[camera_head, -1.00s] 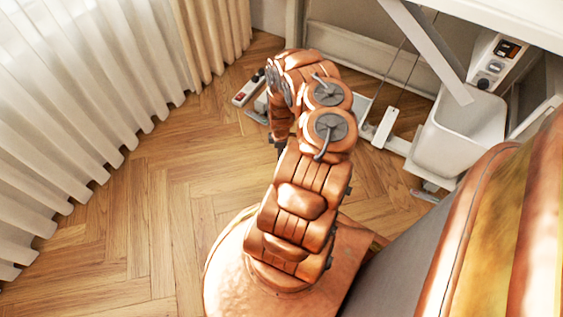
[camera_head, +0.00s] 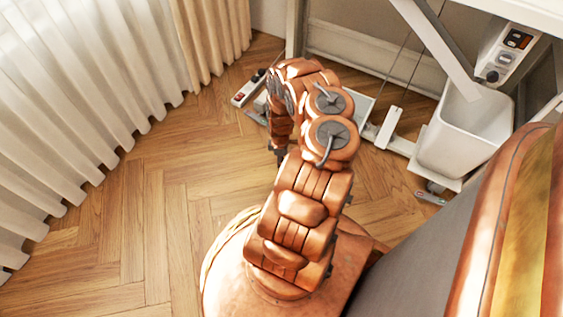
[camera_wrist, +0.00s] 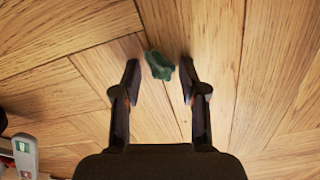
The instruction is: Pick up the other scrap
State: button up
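A small crumpled green scrap (camera_wrist: 159,65) lies on the wooden floor in the wrist view. It sits between and slightly beyond the tips of my gripper (camera_wrist: 159,80). The two dark fingers are spread apart and nothing is held between them. In the head view my gripper (camera_head: 279,153) shows only as a small dark part pointing down below my folded arm, and I cannot see the scrap there.
A power strip (camera_head: 248,88) lies on the floor near the curtains (camera_head: 85,100); a pale strip also shows in the wrist view's lower left. A white bin (camera_head: 465,130) stands under the white table (camera_head: 530,12). Open floor (camera_head: 130,220) lies to the left.

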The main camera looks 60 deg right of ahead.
jog(key=c, duration=0.3)
jog(key=shift+r, duration=0.15)
jog(key=shift+c, duration=0.2)
